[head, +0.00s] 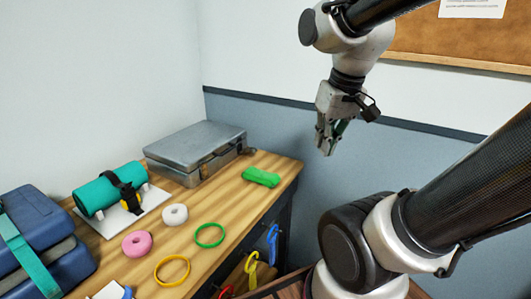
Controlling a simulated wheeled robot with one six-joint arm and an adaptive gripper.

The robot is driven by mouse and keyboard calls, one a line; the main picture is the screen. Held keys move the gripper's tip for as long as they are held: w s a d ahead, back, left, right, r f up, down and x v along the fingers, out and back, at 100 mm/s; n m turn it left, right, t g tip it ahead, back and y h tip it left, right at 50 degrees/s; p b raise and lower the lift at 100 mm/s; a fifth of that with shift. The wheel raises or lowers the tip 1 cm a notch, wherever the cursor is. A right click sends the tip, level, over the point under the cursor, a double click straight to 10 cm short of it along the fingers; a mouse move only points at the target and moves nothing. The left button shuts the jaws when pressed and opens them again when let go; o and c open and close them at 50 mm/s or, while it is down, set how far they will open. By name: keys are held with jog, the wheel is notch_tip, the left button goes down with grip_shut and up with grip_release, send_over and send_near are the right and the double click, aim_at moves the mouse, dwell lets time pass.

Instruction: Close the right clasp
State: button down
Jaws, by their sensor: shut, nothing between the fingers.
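A grey metal case (196,148) lies with its lid down near the back of the wooden table. Two small clasps show on its front side: the left clasp (203,172) and the right clasp (241,148). They are too small to tell surely whether each is open or closed. My gripper (325,148) hangs in the air to the right of the case and beyond the table's right edge, fingers pointing down. It is shut and empty, apart from the case and both clasps.
A folded green strap (261,177) lies right of the case. A teal roll (108,190) on a white board, a blue case (38,240), tape rolls (175,215) and rings (209,235) crowd the table's left and front.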

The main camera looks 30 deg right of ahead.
jog(key=w+d+f+m+y, duration=0.1)
jog(key=w+f+m, duration=0.3)
jog(key=w+m, duration=0.5)
jog(key=w+d+f+m, duration=0.1)
jog(key=w+f+m, duration=0.3)
jog(key=w+m, duration=0.6)
jog(key=w+d+f+m+t+y, duration=0.1)
jog(key=w+f+m, duration=0.2)
jog(key=w+m, duration=0.6)
jog(key=w, duration=0.3)
jog(key=shift+w+d+f+m+y, duration=0.2)
jog(key=shift+w+f+m+y, duration=0.1)
jog(key=shift+f, duration=0.1)
jog(key=shift+f, duration=0.1)
jog(key=x, duration=1)
jog(key=shift+a+r+g, duration=0.1)
jog(key=shift+r+g, duration=0.2)
jog(key=shift+r, duration=0.1)
